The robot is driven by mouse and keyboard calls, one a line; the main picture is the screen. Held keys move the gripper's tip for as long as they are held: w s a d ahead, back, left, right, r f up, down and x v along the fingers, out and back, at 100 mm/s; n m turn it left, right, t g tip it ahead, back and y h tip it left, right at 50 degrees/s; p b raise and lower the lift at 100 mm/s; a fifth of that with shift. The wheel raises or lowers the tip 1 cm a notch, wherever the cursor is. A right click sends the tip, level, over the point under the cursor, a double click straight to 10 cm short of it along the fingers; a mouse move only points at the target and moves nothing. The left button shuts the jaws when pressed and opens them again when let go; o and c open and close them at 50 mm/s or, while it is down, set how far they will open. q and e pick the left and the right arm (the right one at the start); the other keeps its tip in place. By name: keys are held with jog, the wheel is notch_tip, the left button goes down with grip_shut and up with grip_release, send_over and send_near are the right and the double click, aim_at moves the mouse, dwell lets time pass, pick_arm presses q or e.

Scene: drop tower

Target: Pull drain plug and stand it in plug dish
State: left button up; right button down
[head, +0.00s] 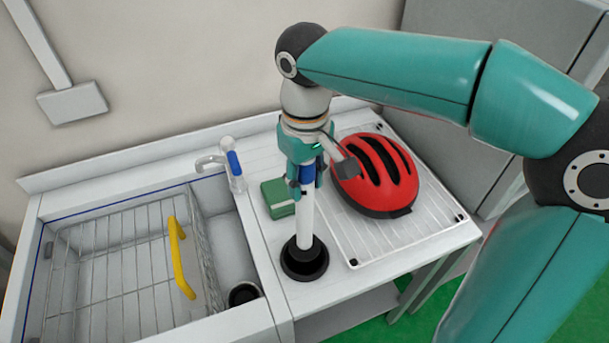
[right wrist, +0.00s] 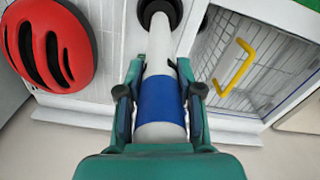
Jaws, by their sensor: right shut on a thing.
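The drain plug (head: 305,222) is a white upright post with a blue band. My right gripper (head: 307,182) is shut on it around the band, from above. In the right wrist view the blue band (right wrist: 160,100) lies between the two fingers. The plug's lower end is inside the round black plug dish (head: 304,270) on the counter, which also shows in the right wrist view (right wrist: 160,8). I cannot tell whether its foot touches the dish floor. A dark round drain (head: 244,294) shows in the sink (head: 225,255). My left gripper is not in view.
A red helmet (head: 372,172) lies on a white wire rack (head: 425,225) just right of the gripper. A green box (head: 278,198) stands left of the plug. A tap (head: 233,170) and a wire basket with a yellow handle (head: 178,255) are at the sink.

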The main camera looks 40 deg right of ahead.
aim_at(306, 166)
jog(key=shift+f+b, duration=1.45)
jog(key=shift+f, duration=0.55)
jog(key=shift+r, duration=0.1)
jog(key=shift+f+b, duration=0.3)
jog(key=shift+f, duration=0.4)
jog(key=c, duration=1)
grip_release()
jog(key=shift+c, duration=0.2)
jog(key=shift+s, duration=0.1)
jog(key=shift+r, duration=0.1)
notch_tip(306, 166, up, 8)
jog(key=p, duration=0.8)
jog(key=shift+r, duration=1.45)
